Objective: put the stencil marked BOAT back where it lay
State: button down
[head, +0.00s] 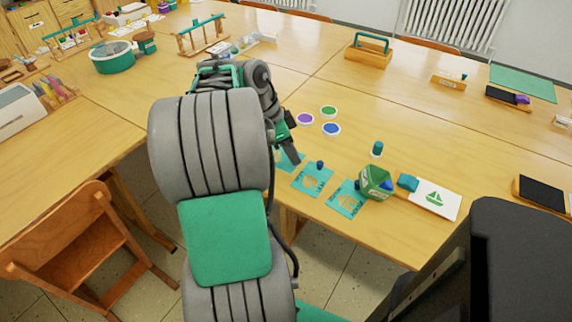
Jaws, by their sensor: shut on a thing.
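Three teal stencils lie in a row near the table's front edge in the head view: a left one (285,166), a middle one (311,181) and a right one (345,200). The middle and right ones each show a dark blue knob. Their lettering is too small to read, so I cannot tell which is marked BOAT. My gripper (294,156) is over the left stencil and appears shut on it. My arm hides part of that stencil and its knob. I cannot tell whether it touches the table.
A white card with a green boat picture (440,199) lies to the right, beside a green container (375,184). A teal-topped jar (377,149) stands behind. Purple, green and blue paint discs (331,129) lie beyond my gripper. A wooden chair (80,245) stands at left.

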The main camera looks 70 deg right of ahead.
aim_at(283, 156)
jog(key=f, duration=0.1)
jog(key=w+d+f, duration=0.1)
jog(key=w+f, duration=0.1)
jog(key=shift+d, duration=0.25)
jog(key=shift+f+b, duration=0.45)
jog(key=shift+f, duration=1.05)
jog(key=c, duration=1.3)
grip_release()
